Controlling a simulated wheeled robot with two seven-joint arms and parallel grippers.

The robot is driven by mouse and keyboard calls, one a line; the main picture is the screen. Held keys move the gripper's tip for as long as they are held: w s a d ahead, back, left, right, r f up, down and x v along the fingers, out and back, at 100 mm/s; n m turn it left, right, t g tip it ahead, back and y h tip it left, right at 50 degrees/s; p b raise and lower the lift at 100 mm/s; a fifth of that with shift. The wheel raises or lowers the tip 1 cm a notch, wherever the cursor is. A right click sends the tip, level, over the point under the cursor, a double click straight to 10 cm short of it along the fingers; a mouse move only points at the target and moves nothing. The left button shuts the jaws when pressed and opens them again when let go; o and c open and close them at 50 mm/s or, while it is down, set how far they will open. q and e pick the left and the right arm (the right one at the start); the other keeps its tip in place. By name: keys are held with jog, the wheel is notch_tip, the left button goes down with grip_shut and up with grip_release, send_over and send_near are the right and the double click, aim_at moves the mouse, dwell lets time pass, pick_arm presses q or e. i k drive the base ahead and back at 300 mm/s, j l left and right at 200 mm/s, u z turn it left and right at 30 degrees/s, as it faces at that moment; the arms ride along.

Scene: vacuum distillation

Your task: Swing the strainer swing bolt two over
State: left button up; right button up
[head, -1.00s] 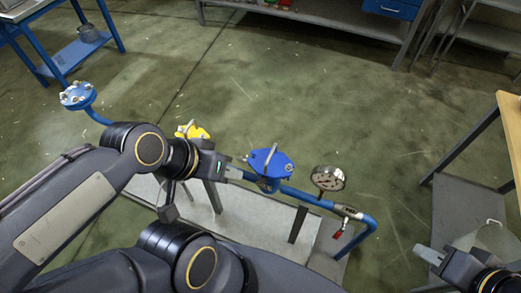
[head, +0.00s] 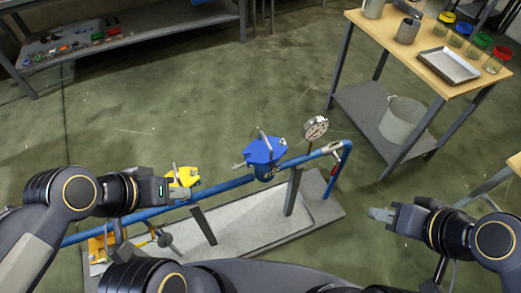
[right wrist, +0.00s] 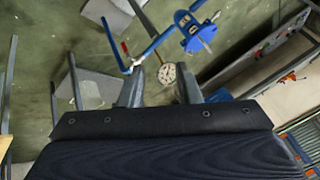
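The strainer (head: 266,153) has a blue lid and sits on the blue pipe in the middle of the head view. A pale bar (head: 262,138) stands up across its lid, and a small rod end (head: 240,165) sticks out at its left; I cannot tell which is swing bolt two. The strainer also shows in the right wrist view (right wrist: 196,38). My left gripper (head: 182,192) is left of the strainer, beside the yellow part, apart from the strainer; its finger gap is unclear. My right gripper (head: 378,214) is right of the rig, open and empty, with its fingers apart in the wrist view (right wrist: 161,90).
A pressure gauge (head: 316,127) and a red-handled valve (head: 342,145) stand right of the strainer. A yellow part (head: 184,176) is on the pipe by my left gripper. A wooden table (head: 422,50) with a bucket (head: 403,122) below stands at the right. Floor behind the rig is clear.

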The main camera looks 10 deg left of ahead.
aim_at(240, 166)
jog(key=k+j, duration=0.15)
jog(key=j, duration=0.15)
jog(key=k+j, duration=0.1)
jog(key=j, duration=0.15)
jog(key=k+j, duration=0.15)
jog(key=j, duration=0.15)
jog(key=k+j+z, duration=0.2)
jog(key=j, duration=0.2)
jog(key=i, duration=0.1)
